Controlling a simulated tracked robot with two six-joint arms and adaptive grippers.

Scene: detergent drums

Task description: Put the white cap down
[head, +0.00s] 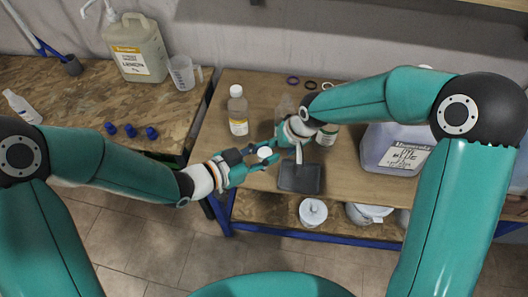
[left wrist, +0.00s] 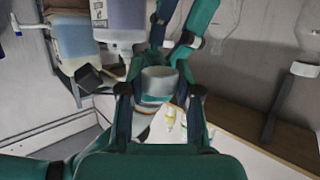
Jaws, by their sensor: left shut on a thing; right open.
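The white cap (head: 264,152) is a small round piece between the fingers of my left gripper (head: 266,158), above the front edge of the worktable. In the left wrist view, a pale round piece (left wrist: 160,80) that looks like the cap sits between the two dark fingers of the left gripper (left wrist: 160,100). The left gripper is shut on it. My right gripper (head: 290,141) is open just to the right, above the table. Its fingers are partly hidden by its own wrist.
A dark square tray (head: 300,188) lies at the table's front edge. A purple drum (head: 378,150) stands right. Several blue caps (head: 130,130) and a lemon canister (head: 137,45) are on the left bench. Tubs (head: 313,215) sit on the lower shelf.

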